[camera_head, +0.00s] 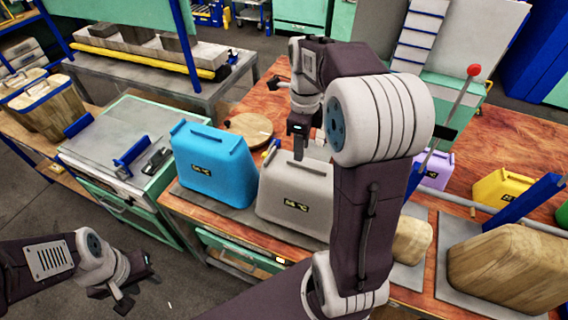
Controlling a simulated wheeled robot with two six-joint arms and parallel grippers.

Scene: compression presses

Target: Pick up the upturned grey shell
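The grey shell (288,200) stands on the front of the red-brown wooden table in the head view, with a dark label on its front face. My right arm covers its right side. My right gripper (299,146) points down at the shell's top edge. One dark finger shows there; whether it touches the shell, and whether the fingers are apart, cannot be made out. My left gripper (134,288) is low at the lower left, over the floor and well away from the shell. Its fingers look spread, with nothing between them.
A blue shell (214,165) stands close to the left of the grey one. A round wooden disc (249,127) lies behind. Purple (436,170) and yellow (497,188) shells stand to the right, with wooden blocks (510,268) in front. A green-framed bench (125,145) is at the left.

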